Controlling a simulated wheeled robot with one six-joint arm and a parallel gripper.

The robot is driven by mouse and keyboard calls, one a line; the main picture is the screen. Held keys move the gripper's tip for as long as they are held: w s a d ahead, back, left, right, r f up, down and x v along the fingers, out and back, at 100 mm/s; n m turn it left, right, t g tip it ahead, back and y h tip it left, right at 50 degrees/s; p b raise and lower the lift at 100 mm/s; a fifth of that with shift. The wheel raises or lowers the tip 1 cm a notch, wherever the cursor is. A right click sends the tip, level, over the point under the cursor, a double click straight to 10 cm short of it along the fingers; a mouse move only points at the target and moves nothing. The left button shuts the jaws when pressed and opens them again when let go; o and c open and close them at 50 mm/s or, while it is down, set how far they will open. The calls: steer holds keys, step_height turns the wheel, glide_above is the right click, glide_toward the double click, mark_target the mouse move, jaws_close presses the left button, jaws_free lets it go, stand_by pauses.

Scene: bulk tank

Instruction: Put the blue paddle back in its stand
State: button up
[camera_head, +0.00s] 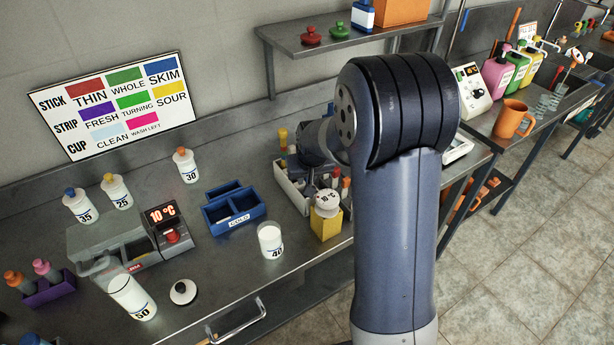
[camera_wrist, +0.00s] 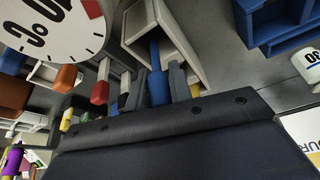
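The blue paddle (camera_wrist: 156,85) shows in the wrist view as a blue handle between the two grey fingers of my gripper (camera_wrist: 157,88). The fingers sit close against it on both sides. Its far end reaches into a compartment of the white stand (camera_wrist: 187,40); whether it rests on the bottom cannot be seen. In the head view the white stand (camera_head: 291,190) is on the steel counter, and my arm hides the paddle and fingertips. Red handles (camera_wrist: 100,92) and other coloured handles stand beside the paddle.
A round dial (camera_head: 328,201) on a yellow block stands close to the stand. A blue divided bin (camera_head: 234,207), a white bottle marked 40 (camera_head: 271,241) and a display unit (camera_head: 168,228) are to the left. A shelf (camera_head: 350,38) hangs above.

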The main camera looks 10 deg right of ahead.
steer(key=o, duration=0.4)
steer(key=shift+c, duration=0.2)
steer(key=shift+r, duration=0.35)
steer(key=v, duration=1.1)
steer(key=shift+s+r+b, duration=0.25)
steer(key=shift+r+b, duration=0.05)
steer(key=shift+b, duration=0.15)
